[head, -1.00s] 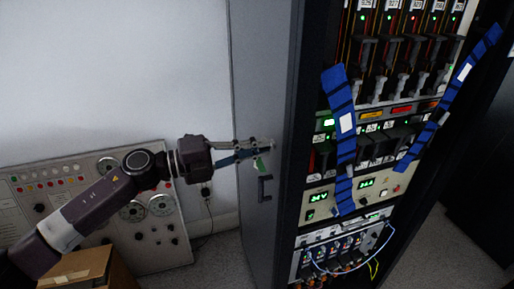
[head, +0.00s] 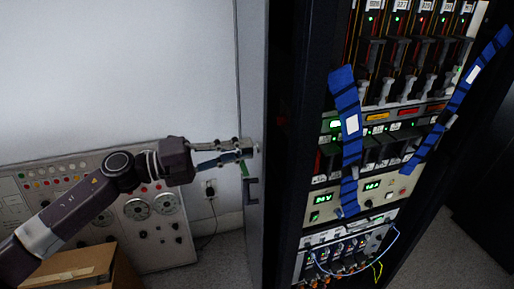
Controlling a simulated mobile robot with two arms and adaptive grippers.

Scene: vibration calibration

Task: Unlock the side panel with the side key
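The side panel (head: 256,90) is the grey side of the tall rack, seen at a steep angle, with a dark handle (head: 251,191) low on it. My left gripper (head: 243,148) comes in from the left with its fingertips at the panel, just above the handle. My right gripper is not in view.
The rack's open front holds several modules, with two blue straps (head: 349,140) (head: 458,98) hanging across them. A grey control console (head: 160,238) stands by the wall, with a cardboard box (head: 75,270) in front. Floor shows below the panel's left side.

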